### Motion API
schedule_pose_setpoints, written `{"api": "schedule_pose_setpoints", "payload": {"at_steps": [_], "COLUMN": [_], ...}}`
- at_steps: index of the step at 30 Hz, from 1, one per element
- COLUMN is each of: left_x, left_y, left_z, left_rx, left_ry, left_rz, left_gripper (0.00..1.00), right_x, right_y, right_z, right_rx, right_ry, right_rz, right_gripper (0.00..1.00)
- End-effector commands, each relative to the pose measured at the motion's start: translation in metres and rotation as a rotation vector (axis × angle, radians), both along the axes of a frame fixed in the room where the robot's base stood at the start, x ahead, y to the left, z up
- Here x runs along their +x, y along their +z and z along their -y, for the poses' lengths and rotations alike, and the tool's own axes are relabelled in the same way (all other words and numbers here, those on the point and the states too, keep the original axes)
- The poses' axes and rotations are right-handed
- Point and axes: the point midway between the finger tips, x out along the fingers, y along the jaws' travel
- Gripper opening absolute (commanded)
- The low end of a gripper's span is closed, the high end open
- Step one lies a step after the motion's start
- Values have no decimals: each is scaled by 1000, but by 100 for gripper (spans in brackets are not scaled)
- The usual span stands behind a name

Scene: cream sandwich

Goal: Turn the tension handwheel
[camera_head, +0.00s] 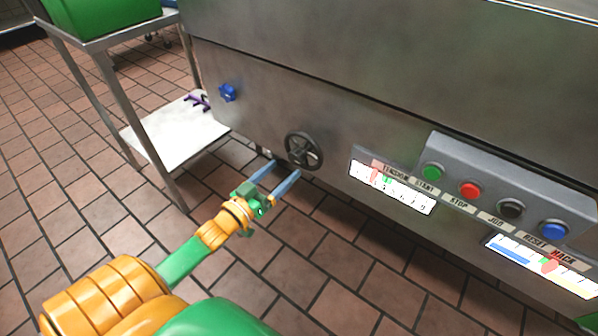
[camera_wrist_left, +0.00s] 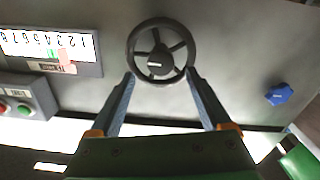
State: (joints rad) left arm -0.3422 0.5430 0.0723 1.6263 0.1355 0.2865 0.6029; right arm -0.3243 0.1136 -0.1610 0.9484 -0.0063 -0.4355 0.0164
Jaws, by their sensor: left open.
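The tension handwheel (camera_head: 303,150) is a dark spoked wheel on the front of the steel machine. It also shows in the left wrist view (camera_wrist_left: 160,51), upper middle. My left gripper (camera_head: 280,172) is open, its two blue fingers pointing at the wheel from the lower left. In the left wrist view the fingertips (camera_wrist_left: 161,78) appear at either side of the wheel's lower rim; I cannot tell whether they touch it. The tension scale (camera_head: 391,187), white with a red pointer and a green mark, sits right of the wheel.
A blue knob (camera_head: 228,92) is on the panel left of the wheel. A control box (camera_head: 508,190) with green, red, black and blue buttons is at the right, above a second scale (camera_head: 543,265). A metal rack (camera_head: 158,130) with a green bin (camera_head: 100,14) stands at left.

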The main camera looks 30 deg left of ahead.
Motion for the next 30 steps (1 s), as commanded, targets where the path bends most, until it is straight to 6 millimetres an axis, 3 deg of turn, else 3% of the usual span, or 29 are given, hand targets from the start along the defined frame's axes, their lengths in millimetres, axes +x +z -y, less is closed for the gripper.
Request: {"api": "schedule_pose_setpoints", "payload": {"at_steps": [6,15,24,30], "left_x": [37,43,43,43], "left_y": [-2,-1,-1,-1], "left_z": [3,3,4,4], "left_rx": [1,2,2,13], "left_ry": [0,2,2,2], "left_rz": [0,-6,-6,-5], "left_gripper": [82,82,0,0], "right_x": [10,12,11,11], "right_y": [-3,-1,-1,-1], "right_z": [-9,-11,-11,-11], "right_rx": [13,14,13,13], "right_ry": [0,1,0,-1], "right_rz": [3,0,0,0], "right_gripper": [0,0,0,0]}}
